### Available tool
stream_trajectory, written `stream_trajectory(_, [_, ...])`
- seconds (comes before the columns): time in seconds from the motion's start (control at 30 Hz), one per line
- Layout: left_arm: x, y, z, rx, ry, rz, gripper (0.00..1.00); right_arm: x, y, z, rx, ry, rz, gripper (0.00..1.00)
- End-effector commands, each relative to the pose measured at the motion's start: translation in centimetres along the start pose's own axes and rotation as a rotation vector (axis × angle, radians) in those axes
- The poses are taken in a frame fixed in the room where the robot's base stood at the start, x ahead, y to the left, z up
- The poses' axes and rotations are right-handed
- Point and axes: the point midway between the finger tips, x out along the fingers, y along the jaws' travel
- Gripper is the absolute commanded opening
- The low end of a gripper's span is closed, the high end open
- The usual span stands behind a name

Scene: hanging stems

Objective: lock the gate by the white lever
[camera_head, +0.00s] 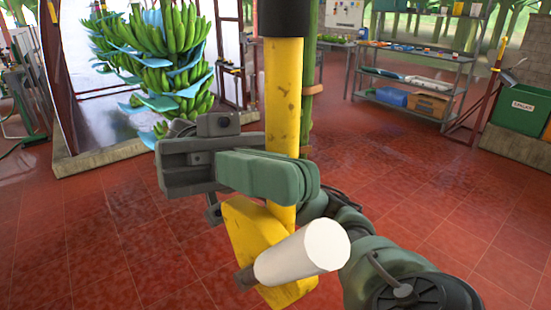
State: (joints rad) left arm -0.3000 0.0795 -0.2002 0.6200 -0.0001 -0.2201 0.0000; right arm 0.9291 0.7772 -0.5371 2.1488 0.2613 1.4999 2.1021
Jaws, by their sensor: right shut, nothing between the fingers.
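The white lever (302,252) is a thick white cylinder on a dark stub, slanting up to the right at the lower middle. It sits in front of a yellow bracket (246,232) at the lower part of an upright yellow post (284,85) with a black upper section. My right gripper (308,178) is shut and empty. Its green fingers lie sideways across the front of the post, just above the lever and apart from it. I cannot tell whether they touch the post. The fingers hide part of the post and the bracket's top. My left gripper is out of view.
A hanging banana bunch (170,60) with blue sheets is behind at the left. A metal shelf (415,52) with boxes stands at the back right, and a green bin (518,112) at the far right. The red tiled floor (400,165) between is clear.

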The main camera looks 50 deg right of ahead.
Motion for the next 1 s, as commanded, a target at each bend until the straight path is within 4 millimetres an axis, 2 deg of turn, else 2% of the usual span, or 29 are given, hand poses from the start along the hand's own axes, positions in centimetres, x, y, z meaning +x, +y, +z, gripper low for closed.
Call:
stream_trajectory(0.17, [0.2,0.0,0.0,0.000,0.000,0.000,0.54,-1.0,0.0,0.1,0.000,0.001,0.000,0.00])
stream_trajectory(0.4, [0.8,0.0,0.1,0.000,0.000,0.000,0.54,-5.0,0.1,0.1,-0.002,0.001,0.003,0.00])
stream_trajectory(0.6, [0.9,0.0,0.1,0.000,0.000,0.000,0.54,-7.4,0.0,0.0,0.000,0.001,0.000,0.00])
stream_trajectory(1.0, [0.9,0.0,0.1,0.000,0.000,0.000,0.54,-7.8,0.0,0.0,0.000,0.000,0.000,0.00])
